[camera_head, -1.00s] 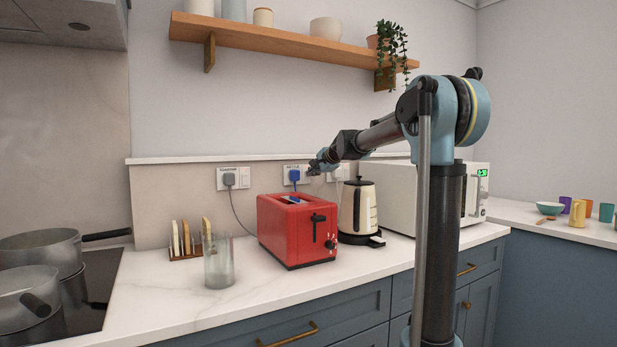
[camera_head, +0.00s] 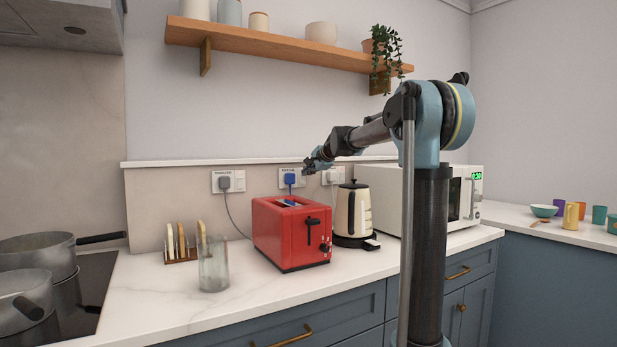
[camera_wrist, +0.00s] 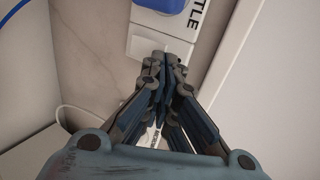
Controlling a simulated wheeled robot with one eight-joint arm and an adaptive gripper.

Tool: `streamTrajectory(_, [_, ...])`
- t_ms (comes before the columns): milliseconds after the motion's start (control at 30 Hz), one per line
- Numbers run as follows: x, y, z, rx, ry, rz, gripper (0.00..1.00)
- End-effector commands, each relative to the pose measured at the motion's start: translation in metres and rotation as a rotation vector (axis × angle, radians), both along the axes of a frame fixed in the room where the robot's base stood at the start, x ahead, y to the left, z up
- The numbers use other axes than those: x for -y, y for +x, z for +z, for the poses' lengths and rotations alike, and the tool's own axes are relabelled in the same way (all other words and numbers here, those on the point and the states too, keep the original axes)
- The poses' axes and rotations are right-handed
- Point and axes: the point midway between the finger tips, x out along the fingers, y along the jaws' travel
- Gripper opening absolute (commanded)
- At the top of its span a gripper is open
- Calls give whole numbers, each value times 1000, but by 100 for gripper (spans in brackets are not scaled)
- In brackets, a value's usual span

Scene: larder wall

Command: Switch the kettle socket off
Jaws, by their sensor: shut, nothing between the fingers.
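The kettle socket (camera_head: 283,184) is a white wall plate behind the toaster, with a blue plug (camera_head: 290,180) in it. In the wrist view the plate (camera_wrist: 150,24) shows part of its label, "TTLE", and the edge of the blue plug (camera_wrist: 160,4). My gripper (camera_head: 307,168) is at the right side of this socket. In the wrist view its fingers (camera_wrist: 165,65) are shut and empty, with their tips over the plate's switch end.
The red toaster (camera_head: 290,235) and the cream kettle (camera_head: 353,212) stand on the counter below. A toaster socket (camera_head: 224,181) is to the left and another socket (camera_head: 333,176) to the right. The white microwave (camera_head: 395,200) stands right of the kettle. A shelf (camera_head: 280,45) runs above.

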Motion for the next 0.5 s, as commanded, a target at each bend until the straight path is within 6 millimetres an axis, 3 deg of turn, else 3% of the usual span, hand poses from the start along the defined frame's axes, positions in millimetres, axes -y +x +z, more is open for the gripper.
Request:
streamTrajectory(267, [2,-4,1,0,0,1,0])
streamTrajectory(500, [19,-25,3,-1,0,1,0])
